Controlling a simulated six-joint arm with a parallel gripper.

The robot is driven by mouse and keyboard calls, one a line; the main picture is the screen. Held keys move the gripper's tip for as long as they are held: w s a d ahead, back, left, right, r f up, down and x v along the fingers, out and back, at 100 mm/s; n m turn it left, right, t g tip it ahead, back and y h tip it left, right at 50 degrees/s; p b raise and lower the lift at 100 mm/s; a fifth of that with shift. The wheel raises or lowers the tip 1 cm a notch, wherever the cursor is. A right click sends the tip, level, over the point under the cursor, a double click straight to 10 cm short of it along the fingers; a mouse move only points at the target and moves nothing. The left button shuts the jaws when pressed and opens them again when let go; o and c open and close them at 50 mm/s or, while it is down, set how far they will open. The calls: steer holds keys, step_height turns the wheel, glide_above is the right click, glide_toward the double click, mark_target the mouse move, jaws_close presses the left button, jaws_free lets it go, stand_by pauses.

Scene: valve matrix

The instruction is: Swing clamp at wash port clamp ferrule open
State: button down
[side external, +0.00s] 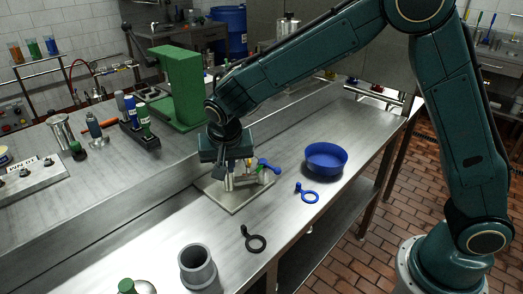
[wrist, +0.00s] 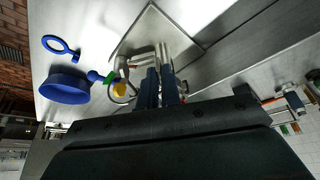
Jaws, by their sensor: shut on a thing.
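A square metal plate (side external: 236,199) on the bench bears the wash port, an upright silver fitting (wrist: 163,52). At it is the clamp (wrist: 121,71), a metal band with a yellow knob (wrist: 120,90) and a blue-and-green handle (wrist: 96,77) to its left. In the side view the blue handle (side external: 269,165) points right of the port. My gripper (side external: 229,182) is low over the plate, its dark fingers (wrist: 161,77) close together at the port, shut on the clamp. The fingers hide the gripped part, and how far the clamp stands open cannot be told.
A blue bowl (side external: 326,158) and blue ring (side external: 307,194) lie right of the plate. A black ring (side external: 254,241) and grey cup (side external: 197,266) are in front.

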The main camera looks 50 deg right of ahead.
steer(key=shift+a+m+g, duration=0.3)
steer(key=shift+a+m, duration=0.1)
steer(key=shift+m, duration=0.2)
steer(key=shift+w, duration=0.1)
steer(key=c, duration=1.6)
jaws_free()
steer(key=shift+r, duration=0.1)
steer(key=v, duration=1.3)
steer(key=shift+s+a+r, duration=0.2)
steer(key=shift+s+r, duration=0.05)
